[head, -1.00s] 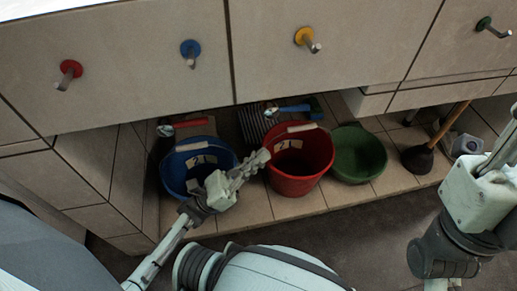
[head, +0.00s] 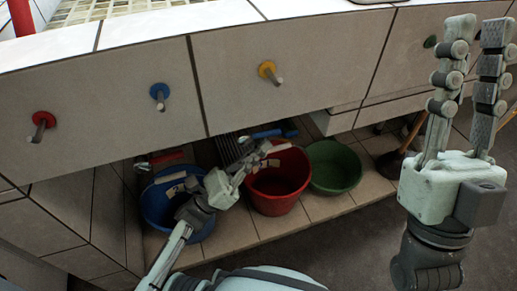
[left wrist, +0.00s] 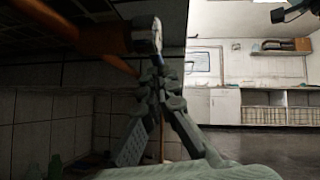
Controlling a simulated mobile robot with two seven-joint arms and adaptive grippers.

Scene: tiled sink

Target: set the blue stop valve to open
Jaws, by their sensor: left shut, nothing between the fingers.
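The blue stop valve (head: 275,131), with a blue lever, shows in the shadow under the counter, above the red bucket. Its metal body is hard to make out. A blue disc with a grey peg (head: 158,93) is on the front panel. My left gripper (head: 264,150) is shut and empty, just below the blue lever; I cannot tell whether they touch. In the left wrist view its fingertips (left wrist: 157,62) meet just below a pale metal part (left wrist: 156,34) at the end of an orange-brown pipe-like piece (left wrist: 98,38). My right gripper (head: 465,95) is raised at the right, open and empty.
A red-levered valve (head: 165,157) is to the left. A blue bucket (head: 158,205), red bucket (head: 283,195) and green basin (head: 336,168) stand on the tiled ledge below. Red (head: 43,120) and yellow (head: 267,70) discs with pegs stick out of the panel. A plunger stands farther right.

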